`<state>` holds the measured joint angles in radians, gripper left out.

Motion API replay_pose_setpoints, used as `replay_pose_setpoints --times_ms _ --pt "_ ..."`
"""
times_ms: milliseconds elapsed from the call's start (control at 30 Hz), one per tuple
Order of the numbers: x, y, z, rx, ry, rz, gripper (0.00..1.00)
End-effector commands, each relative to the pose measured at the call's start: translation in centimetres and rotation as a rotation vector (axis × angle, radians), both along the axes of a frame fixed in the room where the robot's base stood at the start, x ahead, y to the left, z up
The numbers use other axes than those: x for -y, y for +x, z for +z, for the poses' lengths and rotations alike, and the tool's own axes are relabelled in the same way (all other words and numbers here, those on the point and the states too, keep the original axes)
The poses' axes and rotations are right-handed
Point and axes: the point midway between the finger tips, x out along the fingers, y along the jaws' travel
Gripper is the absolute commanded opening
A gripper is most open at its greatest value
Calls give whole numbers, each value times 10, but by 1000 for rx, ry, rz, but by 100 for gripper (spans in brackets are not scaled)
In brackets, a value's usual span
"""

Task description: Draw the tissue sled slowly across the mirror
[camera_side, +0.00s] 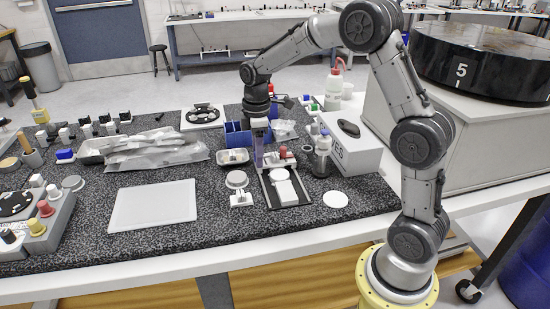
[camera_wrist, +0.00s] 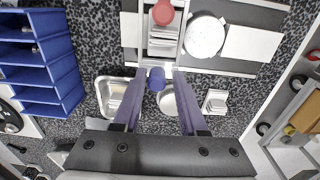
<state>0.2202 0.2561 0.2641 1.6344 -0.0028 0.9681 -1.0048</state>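The fixture has a dark base plate (camera_side: 303,201) carrying a round pale disc (camera_side: 280,174), apparently the mirror, and a pale rectangular strip (camera_side: 287,193). In the wrist view the disc (camera_wrist: 204,35) lies right of a pale carriage (camera_wrist: 163,40) with a red knob (camera_wrist: 163,13); this looks like the sled. A blue-purple knob (camera_wrist: 156,79) stands at the carriage's near end. My gripper (camera_wrist: 158,72) has its fingers on either side of this knob, with a small gap showing each side. In the side view my gripper (camera_side: 259,160) points down at the fixture's far left end. I cannot make out the tissue.
A blue bin (camera_side: 237,134) stands close behind my gripper. A metal tray (camera_side: 233,157) and a small stand with a round top (camera_side: 237,181) are left of the fixture. Bottles (camera_side: 323,153) and a white box (camera_side: 352,150) crowd the right. A white board (camera_side: 153,205) lies farther left.

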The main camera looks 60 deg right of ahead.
Motion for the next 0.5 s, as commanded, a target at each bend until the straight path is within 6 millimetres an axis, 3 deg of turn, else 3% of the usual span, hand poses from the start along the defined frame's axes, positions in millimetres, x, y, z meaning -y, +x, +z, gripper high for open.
replay_pose_setpoints --times_ms 33,167,500 --pt "-5 -5 -15 -28 13 -2 28" --pt "-5 -4 -15 -28 13 -2 7" --pt "-13 -11 -15 -29 13 2 7"
